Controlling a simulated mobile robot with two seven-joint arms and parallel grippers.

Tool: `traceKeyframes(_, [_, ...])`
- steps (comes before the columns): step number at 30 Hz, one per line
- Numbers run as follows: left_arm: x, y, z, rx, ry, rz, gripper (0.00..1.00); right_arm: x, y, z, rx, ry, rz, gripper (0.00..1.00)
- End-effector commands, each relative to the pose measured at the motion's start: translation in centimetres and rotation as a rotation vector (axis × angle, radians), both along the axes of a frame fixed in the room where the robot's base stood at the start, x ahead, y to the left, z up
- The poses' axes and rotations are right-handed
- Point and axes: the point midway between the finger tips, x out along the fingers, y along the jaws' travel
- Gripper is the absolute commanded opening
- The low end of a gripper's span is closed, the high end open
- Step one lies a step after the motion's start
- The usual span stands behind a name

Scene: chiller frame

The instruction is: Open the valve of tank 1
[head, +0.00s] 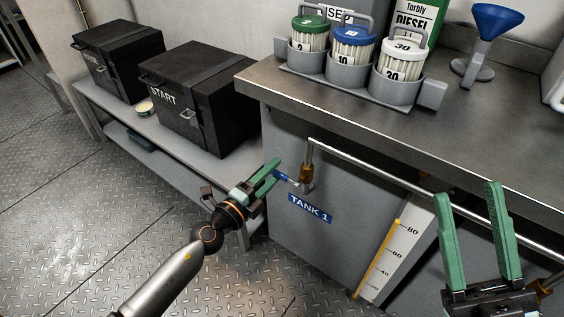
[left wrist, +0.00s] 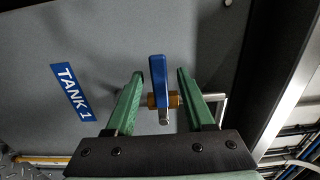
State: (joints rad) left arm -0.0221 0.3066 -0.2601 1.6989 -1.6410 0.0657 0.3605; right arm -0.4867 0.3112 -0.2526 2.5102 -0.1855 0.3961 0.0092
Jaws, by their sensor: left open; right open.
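The tank 1 valve has a blue handle (left wrist: 157,80) on a brass body (left wrist: 151,100). My left gripper (head: 271,174) is open at the handle. In the left wrist view my left gripper (left wrist: 159,77) has one green finger on each side of the handle, with gaps visible; contact cannot be told. My right gripper (head: 494,204) is open and empty in front of the counter at the right.
A metal pipe (head: 385,175) runs along the counter front. The counter (head: 470,130) holds several lidded canisters and a blue funnel (head: 497,20). Black cases (head: 195,95) stand on a low bench at left. The floor at left is clear.

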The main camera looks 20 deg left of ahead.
Motion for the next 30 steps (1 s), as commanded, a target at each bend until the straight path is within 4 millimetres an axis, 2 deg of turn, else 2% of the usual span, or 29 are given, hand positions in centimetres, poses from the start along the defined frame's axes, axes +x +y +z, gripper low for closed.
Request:
traceKeyframes(3, [1.8, -0.8, 0.0, -0.002, 0.0, -0.002, 0.54, 0.0, 0.0, -0.1, -0.001, 0.0, -0.001, 0.5])
traceKeyframes(9, [3.5, -1.3, -0.1, -0.001, 0.0, -0.001, 0.54, 0.0, 0.0, -0.3, -0.003, 0.0, -0.002, 0.5])
traceKeyframes(20, [3.8, -1.5, 0.0, -0.001, 0.0, -0.001, 0.53, 0.0, 0.0, -0.4, -0.004, 0.001, -0.001, 0.5])
traceKeyframes(30, [3.8, -1.4, -0.1, -0.001, 0.0, -0.001, 0.14, 0.0, 0.0, -0.4, -0.003, 0.001, -0.001, 0.5])
